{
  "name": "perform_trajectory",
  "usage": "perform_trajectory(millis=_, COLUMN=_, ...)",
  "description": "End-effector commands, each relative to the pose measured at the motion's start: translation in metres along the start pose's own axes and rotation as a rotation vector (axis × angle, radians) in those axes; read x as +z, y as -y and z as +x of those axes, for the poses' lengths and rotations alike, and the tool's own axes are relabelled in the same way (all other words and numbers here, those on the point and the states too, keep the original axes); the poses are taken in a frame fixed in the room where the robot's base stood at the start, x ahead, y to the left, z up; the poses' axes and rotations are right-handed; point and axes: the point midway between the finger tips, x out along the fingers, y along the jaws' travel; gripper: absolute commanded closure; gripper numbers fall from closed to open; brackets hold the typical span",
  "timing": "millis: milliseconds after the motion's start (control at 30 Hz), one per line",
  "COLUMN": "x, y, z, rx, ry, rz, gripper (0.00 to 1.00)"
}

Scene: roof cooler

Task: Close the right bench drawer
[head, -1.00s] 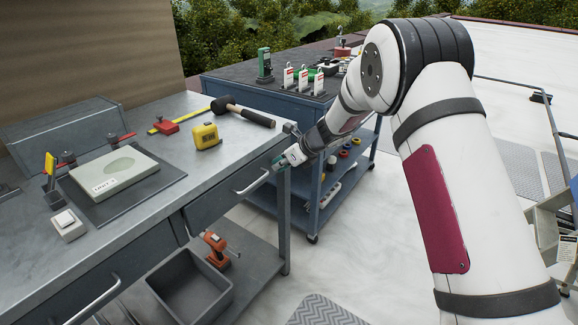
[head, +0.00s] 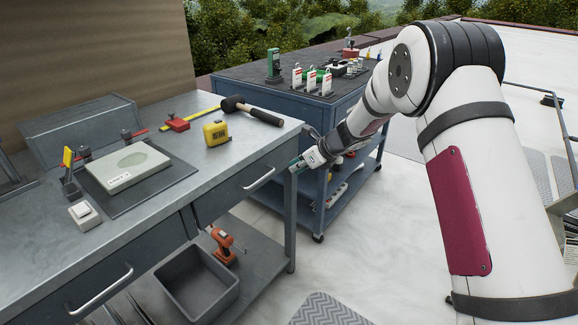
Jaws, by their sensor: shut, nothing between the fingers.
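The right bench drawer (head: 232,193) is under the metal worktop at the bench's right end, with a pale bar handle (head: 260,180). Its front looks flush with the bench front, and I see no clear gap. My gripper (head: 295,168) is shut and empty at the bench's front right corner, to the right of the handle and apart from it. The fingertips are small here, and I cannot tell whether they touch the corner post.
The left drawer (head: 85,283) looks shut. A hammer (head: 254,112) and tape measure (head: 215,133) lie on the worktop (head: 165,215). A grey bin (head: 200,290) and orange drill (head: 226,246) are on the lower shelf. A blue cart (head: 270,93) stands just behind my gripper.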

Motion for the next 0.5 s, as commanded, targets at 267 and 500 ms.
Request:
perform_trajectory(millis=267, x=0.002, y=0.000, z=-0.066, rx=-0.003, ry=0.001, rz=0.000, gripper=1.00)
perform_trajectory(millis=500, x=0.002, y=0.000, z=-0.094, rx=-0.001, ry=0.000, rz=-0.001, gripper=1.00)
